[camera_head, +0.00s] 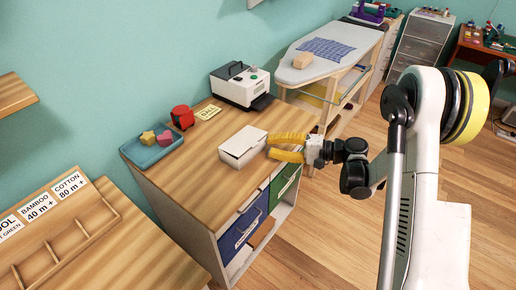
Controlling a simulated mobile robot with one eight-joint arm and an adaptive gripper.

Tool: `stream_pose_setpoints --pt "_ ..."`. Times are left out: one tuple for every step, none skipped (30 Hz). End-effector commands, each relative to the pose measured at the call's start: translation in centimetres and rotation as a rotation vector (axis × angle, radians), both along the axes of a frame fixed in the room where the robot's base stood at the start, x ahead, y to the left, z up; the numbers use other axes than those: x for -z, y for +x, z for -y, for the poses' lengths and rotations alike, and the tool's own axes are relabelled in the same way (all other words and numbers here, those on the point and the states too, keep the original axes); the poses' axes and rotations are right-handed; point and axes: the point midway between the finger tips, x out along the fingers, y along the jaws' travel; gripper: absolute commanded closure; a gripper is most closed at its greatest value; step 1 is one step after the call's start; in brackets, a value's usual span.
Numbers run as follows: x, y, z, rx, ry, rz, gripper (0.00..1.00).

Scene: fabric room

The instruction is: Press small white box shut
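The small white box (236,153) stands on the wooden top of a low cabinet, near its right front part. Its lid (243,140) lies over it, and a thin dark line shows between lid and body along the front. Whether the lid is fully down cannot be told. My gripper (272,145) has yellow fingers and reaches in from the right, just right of the box. The fingers look spread apart with nothing between them. Whether a fingertip touches the box is unclear.
A blue tray (138,155) with coloured blocks, a red object (182,117) and a yellow card (208,112) stand at the back left of the cabinet top. A white machine (240,88) stands behind the box. The wood left of the box is clear.

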Motion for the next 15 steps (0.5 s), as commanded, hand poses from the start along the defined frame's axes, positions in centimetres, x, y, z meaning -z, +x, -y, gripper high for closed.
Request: stream_pose_setpoints --pt "0.5 0.2 -1.1 -0.004 -0.001 0.000 0.76" --pt "0.5 0.4 -1.6 -0.003 -0.001 -0.001 0.76" --pt "0.6 0.6 -2.2 -0.003 -0.001 -0.001 0.76" --pt "0.7 0.7 -2.6 -0.003 -0.001 -0.001 0.76" --pt "0.7 0.9 -3.0 -0.002 -0.001 -0.001 0.76" --pt "0.8 1.0 -3.4 -0.001 -0.001 0.000 0.76" --pt "0.8 1.1 -3.7 -0.001 -0.001 0.000 0.76" --pt "0.8 1.2 -3.9 -0.002 0.000 -0.002 0.76" --pt "0.8 1.3 -4.2 -0.001 -0.001 -0.001 0.76" --pt "0.8 1.3 -4.3 0.000 -0.001 -0.001 0.76" --pt "0.8 1.4 -4.4 0.000 -0.001 -0.001 0.76" --pt "0.8 1.4 -4.4 0.001 -0.001 -0.001 0.76" --pt "0.8 1.4 -4.5 0.001 -0.001 -0.001 0.76" --pt "0.8 1.4 -4.5 0.001 -0.001 -0.001 0.76" --pt "0.7 1.4 -4.5 0.001 -0.001 -0.001 0.76"
